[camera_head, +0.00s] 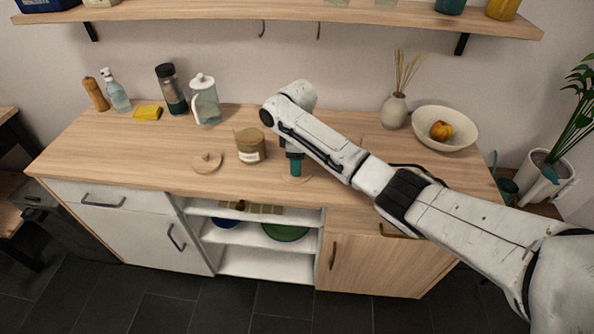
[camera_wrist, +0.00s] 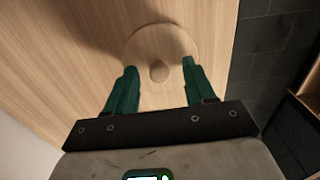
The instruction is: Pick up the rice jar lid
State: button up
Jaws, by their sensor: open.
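A round wooden lid with a small centre knob (camera_wrist: 160,71) lies flat on the wooden counter; its rim also shows in the head view (camera_head: 306,178), partly hidden by my gripper (camera_head: 295,171). My gripper points down over this lid. In the wrist view its green fingers (camera_wrist: 159,68) are apart, one on each side of the knob, with a gap around it. A second wooden lid with a knob (camera_head: 207,161) lies on the counter to the left. A labelled glass jar (camera_head: 250,146) stands between the two lids; its label is too small to read.
A glass pitcher (camera_head: 205,101), a dark-topped bottle (camera_head: 171,90), a yellow sponge (camera_head: 147,113) and a spray bottle (camera_head: 116,92) stand back left. A vase (camera_head: 394,111) and a fruit bowl (camera_head: 459,119) are back right. The counter's front edge is close to the lid.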

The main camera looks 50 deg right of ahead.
grip_shut()
dwell(0.4)
jog(key=shift+r, duration=0.1)
